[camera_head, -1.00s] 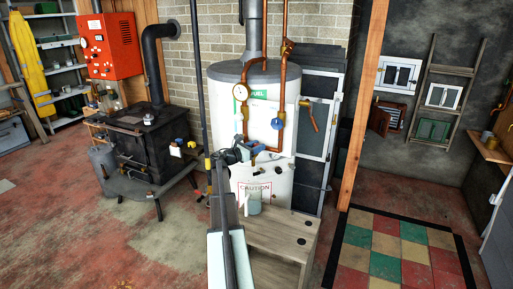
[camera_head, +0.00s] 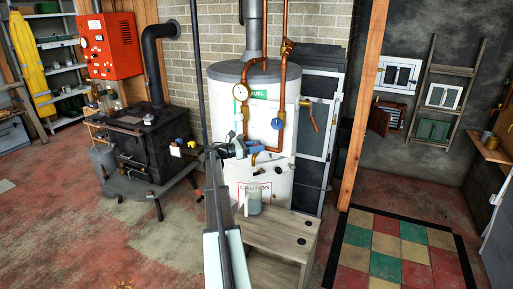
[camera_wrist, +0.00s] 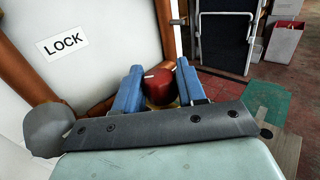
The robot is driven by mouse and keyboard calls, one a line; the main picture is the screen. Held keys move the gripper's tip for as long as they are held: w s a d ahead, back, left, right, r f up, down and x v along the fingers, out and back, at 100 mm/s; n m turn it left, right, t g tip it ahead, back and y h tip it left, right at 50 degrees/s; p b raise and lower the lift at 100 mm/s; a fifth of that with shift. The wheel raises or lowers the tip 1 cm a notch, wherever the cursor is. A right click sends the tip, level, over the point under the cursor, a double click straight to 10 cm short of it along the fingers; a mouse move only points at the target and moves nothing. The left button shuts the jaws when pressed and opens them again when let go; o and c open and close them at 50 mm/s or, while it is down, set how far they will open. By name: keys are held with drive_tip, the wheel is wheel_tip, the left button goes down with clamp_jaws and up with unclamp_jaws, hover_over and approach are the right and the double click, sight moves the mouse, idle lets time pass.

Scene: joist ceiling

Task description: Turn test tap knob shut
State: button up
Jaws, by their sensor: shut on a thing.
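The test tap knob is a red rounded knob (camera_wrist: 159,88) in the wrist view, seated near a copper pipe beside the white tank. My gripper (camera_wrist: 159,70) has a blue finger on each side of the knob and is shut on it. In the head view my gripper (camera_head: 240,148) is at the front of the white tank (camera_head: 225,90), by the lower copper pipework. The knob is hidden there by the gripper. The wrist view does not show how far the knob is turned.
A LOCK label (camera_wrist: 62,42) is on the tank in the wrist view. A wooden bench (camera_head: 275,235) with a translucent cup (camera_head: 254,206) stands below. A black stove (camera_head: 150,145) is at left.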

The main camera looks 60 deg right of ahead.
drive_tip(key=o, duration=0.9)
drive_tip(key=shift+w+a, duration=0.1)
drive_tip(key=v, duration=1.3)
drive_tip(key=shift+w+a, duration=0.15)
drive_tip(key=shift+a, duration=0.15)
